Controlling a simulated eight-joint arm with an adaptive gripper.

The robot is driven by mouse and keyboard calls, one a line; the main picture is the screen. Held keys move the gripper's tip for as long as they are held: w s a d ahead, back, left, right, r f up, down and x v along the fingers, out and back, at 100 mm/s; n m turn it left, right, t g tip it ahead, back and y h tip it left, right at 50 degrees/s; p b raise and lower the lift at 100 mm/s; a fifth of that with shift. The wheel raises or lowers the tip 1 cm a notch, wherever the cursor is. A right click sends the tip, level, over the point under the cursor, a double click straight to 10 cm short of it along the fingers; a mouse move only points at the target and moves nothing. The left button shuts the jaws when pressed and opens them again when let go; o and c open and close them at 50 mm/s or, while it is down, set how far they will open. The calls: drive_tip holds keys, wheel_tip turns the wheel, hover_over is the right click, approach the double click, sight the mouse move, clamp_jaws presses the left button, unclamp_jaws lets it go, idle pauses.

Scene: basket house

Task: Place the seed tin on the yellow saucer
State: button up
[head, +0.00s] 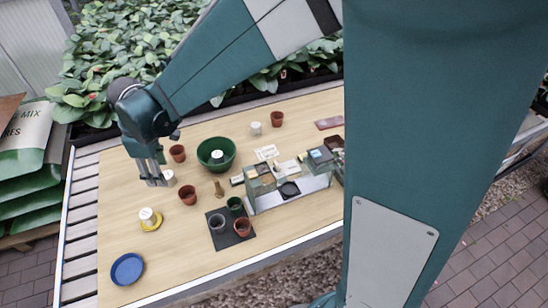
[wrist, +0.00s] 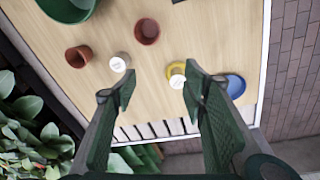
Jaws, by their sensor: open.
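A white-topped tin (head: 146,214) stands upright on the yellow saucer (head: 154,226) at the left of the table. In the wrist view the same tin (wrist: 177,81) and saucer (wrist: 174,68) show by the right finger. A second whitish tin (head: 168,176) stands on bare wood by my gripper, and it also shows in the wrist view (wrist: 119,63) by the left finger. I cannot read the labels to tell which is the seed tin. My gripper (head: 157,183) is open above the table, with nothing between its fingers (wrist: 157,90).
A green bowl (head: 229,163) holds another white-topped tin (head: 217,156). Terracotta pots (head: 188,195) (head: 178,153) stand nearby. A blue saucer (head: 127,269) lies at the front left. A dark mat (head: 228,240) with pots and a grey-green caddy (head: 262,184) are to the right.

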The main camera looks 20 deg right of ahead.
drive_tip(key=s+d+r+m+t, duration=0.1)
drive_tip(key=s+d+r+m, duration=0.25)
drive_tip(key=d, duration=0.45)
drive_tip(key=s+d+r+m+t, duration=0.25)
drive_tip(key=s+d+r, duration=0.25)
drive_tip(key=d, duration=0.3)
drive_tip(key=s+d+r+m, duration=0.4)
drive_tip(key=d, duration=0.5)
drive_tip(key=s+d+m+t, duration=0.2)
drive_tip(key=s+d+m, duration=0.2)
drive_tip(key=s+d, duration=0.3)
drive_tip(key=shift+s+d+f+h, duration=0.25)
drive_tip(key=shift+s+f+h, duration=0.05)
drive_tip(key=shift+f+h, duration=0.15)
